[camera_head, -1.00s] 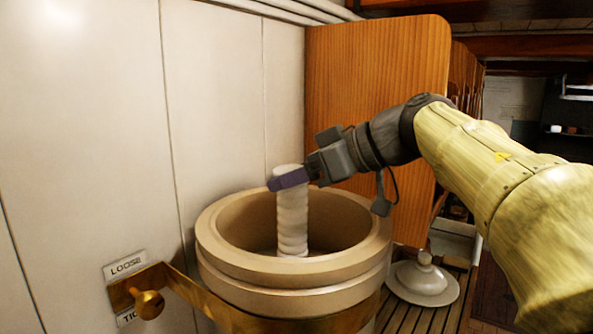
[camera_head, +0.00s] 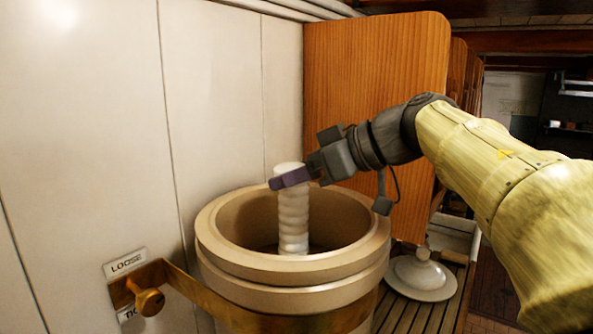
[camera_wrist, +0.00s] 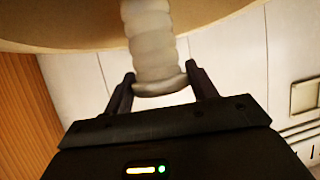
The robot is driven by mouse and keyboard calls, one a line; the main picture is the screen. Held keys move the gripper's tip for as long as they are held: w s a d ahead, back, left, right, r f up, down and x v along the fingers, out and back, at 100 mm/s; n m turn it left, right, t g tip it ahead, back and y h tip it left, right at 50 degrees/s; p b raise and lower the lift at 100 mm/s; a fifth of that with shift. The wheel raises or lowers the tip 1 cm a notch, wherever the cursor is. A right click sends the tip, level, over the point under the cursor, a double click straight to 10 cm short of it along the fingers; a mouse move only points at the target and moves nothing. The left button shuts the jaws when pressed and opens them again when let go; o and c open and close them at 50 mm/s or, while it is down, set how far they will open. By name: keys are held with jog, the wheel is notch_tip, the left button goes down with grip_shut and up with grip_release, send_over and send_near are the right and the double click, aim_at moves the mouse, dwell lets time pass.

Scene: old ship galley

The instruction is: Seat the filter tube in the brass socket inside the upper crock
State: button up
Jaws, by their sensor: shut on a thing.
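The filter tube (camera_head: 293,218) is a white, ribbed cylinder standing about upright inside the mouth of the upper crock (camera_head: 222,251), a tan stoneware vessel. My gripper (camera_head: 290,178) is shut on the tube near its top, above the crock's rim. In the wrist view the tube (camera_wrist: 152,45) runs between the two dark fingers of my gripper (camera_wrist: 160,90), with its flanged end at the fingertips. The tube's lower end reaches down into the crock's dark interior. The brass socket is hidden, so I cannot tell whether the tube touches it.
A brass band with a knob (camera_head: 149,301) holds the crock by the white wall, near a LOOSE label (camera_head: 126,263). A lid (camera_head: 421,275) lies on the slatted counter (camera_head: 437,318) at right. A wooden panel (camera_head: 375,110) stands behind my gripper.

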jog(key=shift+f+b, duration=0.85)
jog(key=shift+f, duration=0.6)
dwell(0.9)
jog(key=o, duration=1.2)
jog(key=shift+c, duration=0.2)
jog(key=b+v, duration=0.2)
jog(key=v, duration=1.5)
jog(key=shift+d, duration=0.15)
jog(key=shift+s+r, duration=0.1)
jog(key=shift+r, duration=0.05)
